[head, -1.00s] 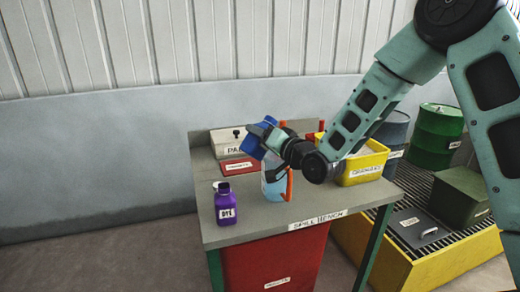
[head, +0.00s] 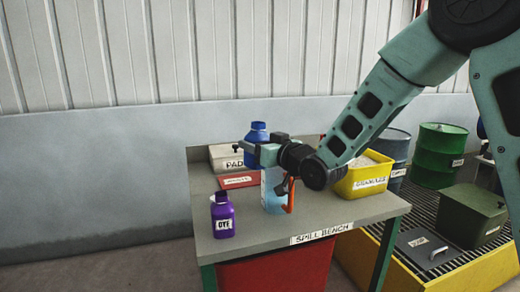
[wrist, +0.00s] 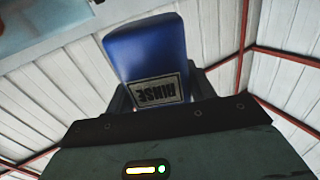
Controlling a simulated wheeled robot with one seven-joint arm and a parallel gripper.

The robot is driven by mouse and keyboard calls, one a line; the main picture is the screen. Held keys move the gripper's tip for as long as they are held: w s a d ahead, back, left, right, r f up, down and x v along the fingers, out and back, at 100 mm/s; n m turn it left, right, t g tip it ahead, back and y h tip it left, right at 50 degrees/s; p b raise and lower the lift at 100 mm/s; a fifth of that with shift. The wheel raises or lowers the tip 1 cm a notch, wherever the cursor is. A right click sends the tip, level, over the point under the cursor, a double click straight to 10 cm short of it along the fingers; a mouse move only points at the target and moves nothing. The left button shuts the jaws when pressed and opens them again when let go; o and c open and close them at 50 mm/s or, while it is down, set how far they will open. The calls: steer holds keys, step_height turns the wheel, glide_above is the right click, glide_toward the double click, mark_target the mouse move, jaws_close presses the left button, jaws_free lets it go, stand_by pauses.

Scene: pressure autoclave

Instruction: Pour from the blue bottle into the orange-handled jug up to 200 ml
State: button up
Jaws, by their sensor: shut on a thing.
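The blue bottle (head: 256,136) stands nearly upright in my gripper (head: 258,152), above the back of the bench. Its label reads RINSE in the wrist view, where the bottle (wrist: 150,60) fills the middle between the jaws. My gripper is shut on it. The clear jug (head: 271,192) stands on the bench in front of and below the gripper. Its orange handle (head: 290,198) is on the right side. Pale blue shows in the jug, but the gripper hides its top and I cannot read a level.
A purple bottle marked DYE (head: 223,216) stands left of the jug on the spill bench (head: 255,243). A PADS box (head: 222,158) and a red item (head: 238,181) lie behind. A yellow granules bin (head: 365,180) stands right.

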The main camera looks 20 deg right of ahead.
mark_target(260, 134)
stand_by(0.4)
steer(key=shift+r+p, duration=0.85)
steer(key=shift+r, duration=0.7)
